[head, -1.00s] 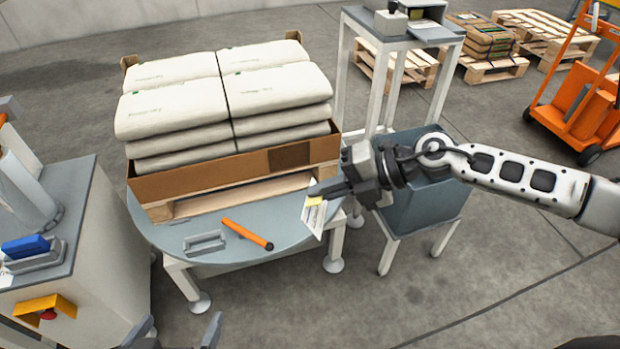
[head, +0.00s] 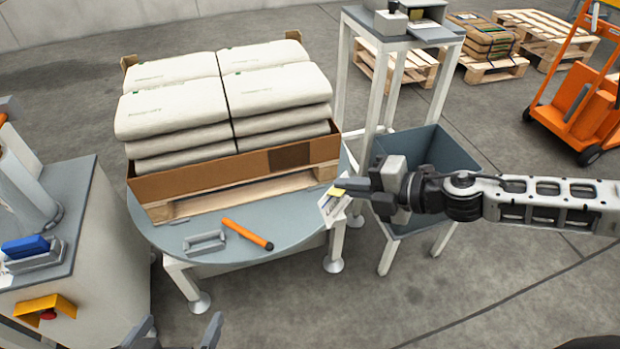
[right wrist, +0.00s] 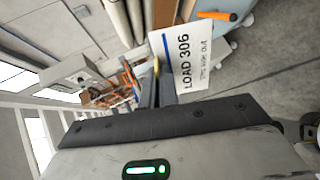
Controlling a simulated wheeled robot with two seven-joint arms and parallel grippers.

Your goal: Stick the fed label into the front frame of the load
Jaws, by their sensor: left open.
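The load is several white bags (head: 180,105) stacked in a brown cardboard tray (head: 200,182) on a wooden pallet. A darker brown rectangle, apparently the front frame (head: 290,156), is on the right part of the tray's front wall. My right gripper (head: 345,188) is shut on the white label (head: 331,207) at its yellow tab, right of and below the frame, apart from the load. In the right wrist view the label (right wrist: 190,62) reads "LOAD 306" and has a blue stripe. My left gripper (head: 178,332) is open and empty at the bottom edge.
The load stands on a round grey table (head: 170,232). An orange-handled tool (head: 247,234) and a grey metal holder (head: 204,242) lie on its front part. A grey bin (head: 440,155) stands right of the table, behind my right arm. A grey-topped cabinet (head: 75,220) is at left.

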